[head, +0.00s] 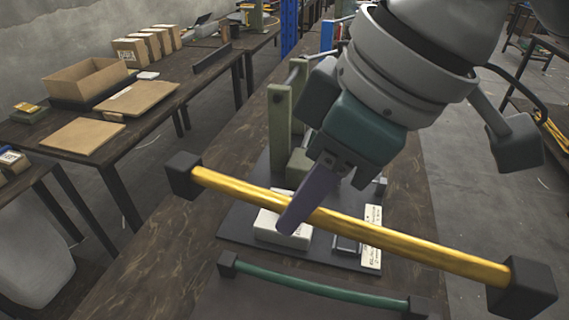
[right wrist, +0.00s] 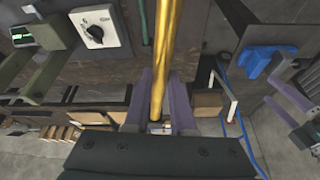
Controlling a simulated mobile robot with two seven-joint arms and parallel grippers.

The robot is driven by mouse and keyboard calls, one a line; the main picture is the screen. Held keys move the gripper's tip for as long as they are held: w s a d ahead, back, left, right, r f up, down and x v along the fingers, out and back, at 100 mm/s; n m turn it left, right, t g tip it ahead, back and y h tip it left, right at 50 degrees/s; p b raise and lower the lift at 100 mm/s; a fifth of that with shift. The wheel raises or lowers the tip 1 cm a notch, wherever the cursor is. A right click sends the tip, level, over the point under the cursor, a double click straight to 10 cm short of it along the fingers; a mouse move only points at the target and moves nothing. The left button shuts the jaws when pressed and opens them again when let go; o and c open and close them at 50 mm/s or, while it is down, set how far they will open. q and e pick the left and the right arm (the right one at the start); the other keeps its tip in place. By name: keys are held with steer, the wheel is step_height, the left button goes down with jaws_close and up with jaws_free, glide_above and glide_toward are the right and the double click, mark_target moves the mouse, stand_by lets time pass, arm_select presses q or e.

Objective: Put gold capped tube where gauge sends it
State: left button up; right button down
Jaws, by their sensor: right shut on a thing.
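My right gripper (head: 305,205) is shut on the gold tube (head: 400,240), its purple fingers around the bar left of its middle. The tube has a black cap (head: 183,176) at the left end and another (head: 522,288) at the right. It is held above the table, slanting down to the right. In the right wrist view the gold tube (right wrist: 168,45) runs up from between the fingers. A white box with a dial (right wrist: 97,31) shows there; a white box (head: 284,230), partly hidden by the finger, sits on the dark mat in the head view.
A green tube with black caps (head: 320,285) lies at the table's front. A text card (head: 372,222) is at the mat's right. A side table (head: 150,118) at left holds boxes.

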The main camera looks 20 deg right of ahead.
steer(key=shift+n, duration=0.9)
steer(key=f+b, duration=0.1)
steer(key=f, duration=0.5)
steer(key=f+b, duration=0.1)
steer(key=f, duration=0.5)
steer(key=s+a+f+b, duration=0.1)
steer(key=f, duration=0.6)
steer(key=shift+s+f+b, duration=0.1)
steer(key=shift+b, duration=0.3)
steer(key=shift+f+b, duration=0.75)
steer(key=shift+f, duration=1.65)
steer(key=shift+d+f, duration=0.1)
steer(key=shift+f, duration=0.1)
steer(key=c, duration=0.8)
jaws_free()
steer(key=shift+o, duration=0.2)
steer(key=shift+r, duration=0.1)
